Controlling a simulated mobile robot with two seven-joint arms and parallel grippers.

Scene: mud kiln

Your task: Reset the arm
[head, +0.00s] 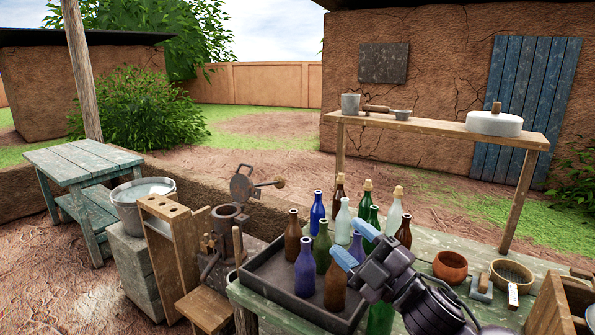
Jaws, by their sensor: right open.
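My right gripper (356,244) has blue fingertips and comes in from the lower right. It is open, with its tips over the right side of a dark tray (262,289) of bottles. Nothing is seen held in it. A brown bottle (335,288) and a purple bottle (305,270) stand just left of the fingers. A green bottle (381,317) is partly hidden behind my right arm. Whether the fingertips touch any bottle, I cannot tell. My left arm and gripper are out of view.
The green table (455,240) also carries a clay bowl (450,266) and a wooden bowl (511,275) to the right. A raised shelf (440,128) stands behind. A metal bucket (143,199) and wooden rack (172,245) are at left.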

